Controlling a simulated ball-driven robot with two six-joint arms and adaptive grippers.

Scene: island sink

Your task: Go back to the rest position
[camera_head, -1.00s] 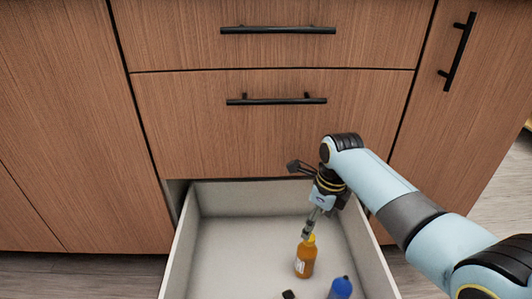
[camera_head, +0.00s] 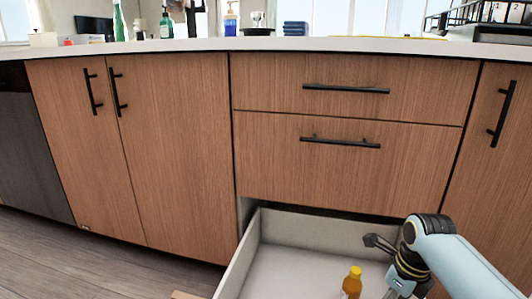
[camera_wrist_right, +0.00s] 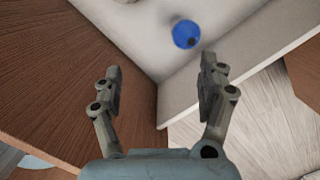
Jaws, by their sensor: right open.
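My right arm enters the head view from the lower right. Its gripper (camera_head: 394,293) is at the bottom edge of that view, to the right of the orange bottle, with its fingertips cut off. In the right wrist view the two fingers of this gripper (camera_wrist_right: 160,72) are spread wide with nothing between them. The open bottom drawer (camera_head: 300,238) is below the arm, and its pale wall (camera_wrist_right: 172,98) shows in the wrist view. My left gripper is in neither view.
The orange bottle with a yellow cap (camera_head: 352,284) stands in the drawer. A blue round-topped item (camera_wrist_right: 186,34) is inside it in the wrist view. Closed drawers (camera_head: 345,165) and cabinet doors (camera_head: 170,150) rise behind, under a white counter (camera_head: 200,46) with bottles.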

